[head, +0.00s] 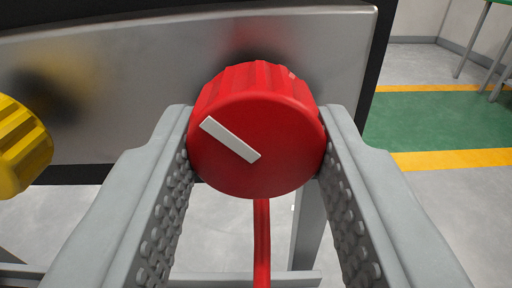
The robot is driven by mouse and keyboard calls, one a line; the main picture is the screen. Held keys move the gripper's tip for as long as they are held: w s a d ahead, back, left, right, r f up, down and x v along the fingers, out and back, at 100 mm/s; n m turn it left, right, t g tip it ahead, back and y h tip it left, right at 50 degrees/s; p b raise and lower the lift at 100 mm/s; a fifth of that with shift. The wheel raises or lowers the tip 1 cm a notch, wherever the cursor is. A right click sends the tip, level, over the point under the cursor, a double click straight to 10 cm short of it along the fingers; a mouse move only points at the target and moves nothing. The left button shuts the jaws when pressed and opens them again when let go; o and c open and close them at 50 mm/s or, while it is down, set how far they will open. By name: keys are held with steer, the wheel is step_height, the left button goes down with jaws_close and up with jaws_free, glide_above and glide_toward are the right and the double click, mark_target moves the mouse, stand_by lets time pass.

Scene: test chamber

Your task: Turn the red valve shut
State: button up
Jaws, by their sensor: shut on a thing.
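The red valve (262,150) is a round, ribbed knob on a brushed metal panel, in the middle of the head view. A white pointer bar on its face slants from upper left to lower right. My gripper (257,145) has its two grey, studded fingers on the left and right sides of the red valve, shut on it. The valve's rear side against the panel is partly hidden.
A yellow knob (20,146) sits on the same metal panel (150,60) at the left, cut by the picture edge. A red pipe (262,240) runs down below the valve. Open grey floor with a green, yellow-edged strip (430,122) lies at the right. Green-topped furniture stands top right.

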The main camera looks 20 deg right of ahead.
steer(key=m, duration=0.4)
steer(key=shift+m, duration=0.3)
steer(key=shift+a+m, duration=0.1)
steer(key=shift+m, duration=1.8)
steer(key=o, duration=1)
steer(key=v, duration=1.7)
steer(key=shift+s, duration=0.15)
steer(key=shift+a, duration=0.15)
